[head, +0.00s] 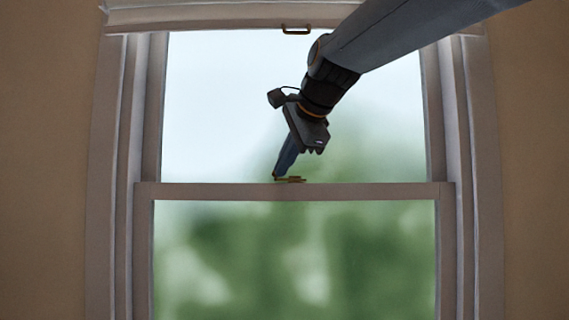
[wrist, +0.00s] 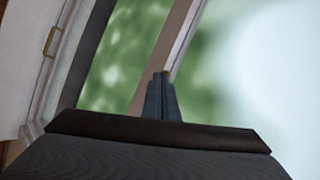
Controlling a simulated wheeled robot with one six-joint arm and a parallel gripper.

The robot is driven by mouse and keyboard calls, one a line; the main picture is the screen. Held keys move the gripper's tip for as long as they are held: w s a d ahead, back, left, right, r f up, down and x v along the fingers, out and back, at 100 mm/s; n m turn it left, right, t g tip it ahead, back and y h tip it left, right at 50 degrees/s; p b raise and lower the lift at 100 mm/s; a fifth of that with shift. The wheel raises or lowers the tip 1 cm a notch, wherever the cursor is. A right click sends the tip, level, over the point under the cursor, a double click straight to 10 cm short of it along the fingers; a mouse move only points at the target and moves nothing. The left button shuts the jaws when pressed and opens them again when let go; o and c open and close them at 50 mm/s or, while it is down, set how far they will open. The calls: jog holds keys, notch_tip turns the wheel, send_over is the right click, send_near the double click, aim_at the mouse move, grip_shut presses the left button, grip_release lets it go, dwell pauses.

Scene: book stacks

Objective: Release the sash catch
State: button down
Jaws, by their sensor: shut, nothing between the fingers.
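The sash catch (head: 292,179) is a small brass piece on top of the meeting rail (head: 370,190), near the middle of the window. My gripper (head: 276,176) reaches down from the upper right, and its fingertips are at the left end of the catch. I cannot tell whether they touch it. In the wrist view my gripper (wrist: 164,76) shows its fingers together with nothing between them, the tips over the rail (wrist: 158,62). The catch is not clearly seen there, and the fingers may hide it.
A brass handle also shows in the wrist view (wrist: 52,42). The window frame (head: 108,180) stands on both sides. The space before the lower pane (head: 300,260) is clear.

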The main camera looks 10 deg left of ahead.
jog(key=shift+w+a+p, duration=0.1)
jog(key=shift+a+p, duration=0.45)
jog(key=shift+w+a+p, duration=0.55)
jog(key=shift+a+p, duration=0.35)
jog(key=shift+w+a+p, duration=0.55)
jog(key=shift+a+p, duration=0.3)
